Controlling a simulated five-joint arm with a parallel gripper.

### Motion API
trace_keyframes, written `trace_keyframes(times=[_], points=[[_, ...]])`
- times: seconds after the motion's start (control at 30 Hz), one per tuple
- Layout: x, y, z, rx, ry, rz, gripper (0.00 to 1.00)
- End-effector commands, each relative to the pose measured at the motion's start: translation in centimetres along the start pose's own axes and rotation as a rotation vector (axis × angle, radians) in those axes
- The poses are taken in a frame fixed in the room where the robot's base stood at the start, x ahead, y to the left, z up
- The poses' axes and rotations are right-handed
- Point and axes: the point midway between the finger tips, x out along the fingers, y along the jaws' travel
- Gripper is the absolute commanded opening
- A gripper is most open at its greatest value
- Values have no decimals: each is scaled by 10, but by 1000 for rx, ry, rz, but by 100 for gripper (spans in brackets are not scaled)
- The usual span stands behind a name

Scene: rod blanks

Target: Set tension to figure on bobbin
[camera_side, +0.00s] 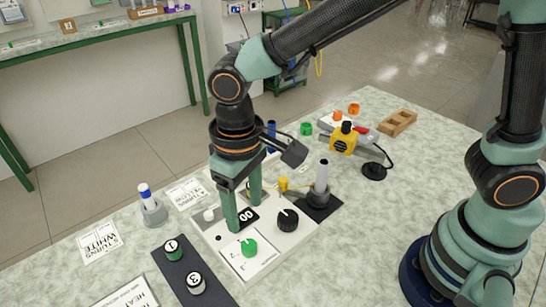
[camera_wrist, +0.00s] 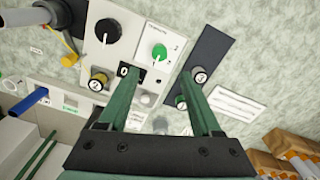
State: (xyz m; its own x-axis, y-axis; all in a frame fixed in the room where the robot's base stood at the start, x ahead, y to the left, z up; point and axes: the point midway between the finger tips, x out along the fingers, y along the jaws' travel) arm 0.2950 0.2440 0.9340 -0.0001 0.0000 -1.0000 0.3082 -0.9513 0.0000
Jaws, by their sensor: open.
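A white winding panel (camera_side: 226,264) lies on the table. It carries a green knob (camera_side: 249,247) with a pale pointer mark, a black knob (camera_side: 287,219) with a white line, and a display reading 00 (camera_side: 249,215). The green knob also shows in the wrist view (camera_wrist: 159,52), on a white scale plate. A bobbin marked 2 (camera_wrist: 97,84) sits on the panel; my fingers largely hide it in the side view. My gripper (camera_side: 242,213) is open and empty above the panel, over the display area and behind the green knob. The knob's exact setting is too small to read.
A dark tray (camera_side: 206,293) holds bobbins marked 1 (camera_side: 173,251) and 3 (camera_side: 195,283). A grey holder (camera_side: 153,212) with a blue-topped rod stands left. A grey cylinder (camera_side: 321,177) stands right of the panel. A yellow box (camera_side: 343,141) and wooden block (camera_side: 398,123) are farther back.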

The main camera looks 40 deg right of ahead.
Motion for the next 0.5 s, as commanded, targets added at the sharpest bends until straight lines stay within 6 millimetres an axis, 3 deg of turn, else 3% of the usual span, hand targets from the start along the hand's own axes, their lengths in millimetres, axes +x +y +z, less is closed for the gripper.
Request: trace_keyframes(times=[0.3,0.5], points=[[62,1,2,0,-6,2,66],[90,1,1,0,-4,1,66]])
